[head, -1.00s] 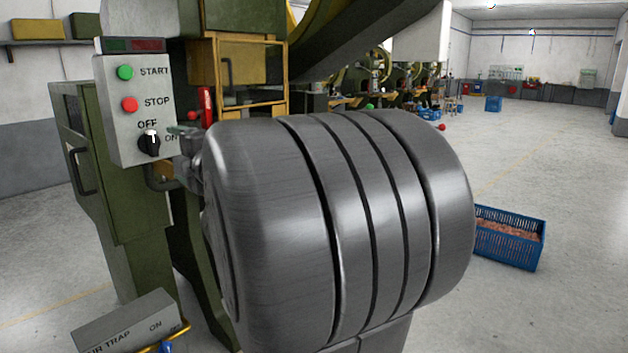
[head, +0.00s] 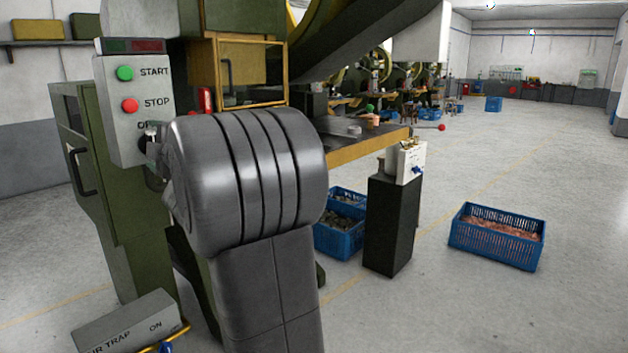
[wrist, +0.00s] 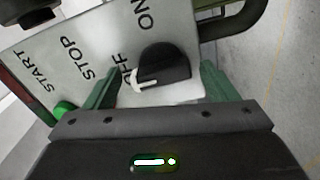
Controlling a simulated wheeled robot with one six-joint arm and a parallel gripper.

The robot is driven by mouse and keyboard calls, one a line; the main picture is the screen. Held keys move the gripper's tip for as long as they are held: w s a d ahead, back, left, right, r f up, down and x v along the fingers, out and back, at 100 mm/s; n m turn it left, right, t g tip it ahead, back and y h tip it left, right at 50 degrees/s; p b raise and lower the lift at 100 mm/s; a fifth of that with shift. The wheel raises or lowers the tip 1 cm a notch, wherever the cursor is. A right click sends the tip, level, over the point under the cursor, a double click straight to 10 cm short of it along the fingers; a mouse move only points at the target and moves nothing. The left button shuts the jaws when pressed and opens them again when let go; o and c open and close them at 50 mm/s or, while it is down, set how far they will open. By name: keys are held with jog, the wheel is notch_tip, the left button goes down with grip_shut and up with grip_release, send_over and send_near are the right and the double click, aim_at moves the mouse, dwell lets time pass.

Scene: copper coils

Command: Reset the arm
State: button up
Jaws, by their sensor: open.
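My gripper (wrist: 160,69) is open in the wrist view, with one green finger on each side of the black knob (wrist: 165,67). I cannot tell whether the fingers touch it. The knob's white mark points to the OFF label. The knob sits on a grey control panel (wrist: 185,25), which also shows in the head view (head: 122,135) with a green START button (head: 125,73) and a red STOP button (head: 130,105). In the head view my arm hides most of the gripper and part of the knob and labels.
A green press cabinet (head: 120,215) stands under and behind the panel. An AIR TRAP box (head: 125,322) is low at left. A black pedestal (head: 390,225) carries a white switch box (head: 411,160). Blue crates (head: 340,240) (head: 480,250) stand on the floor. Open floor lies at right.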

jog(key=shift+f+m+p, duration=0.1)
jog(key=shift+m+p, duration=4.85)
jog(key=shift+m, duration=2.55)
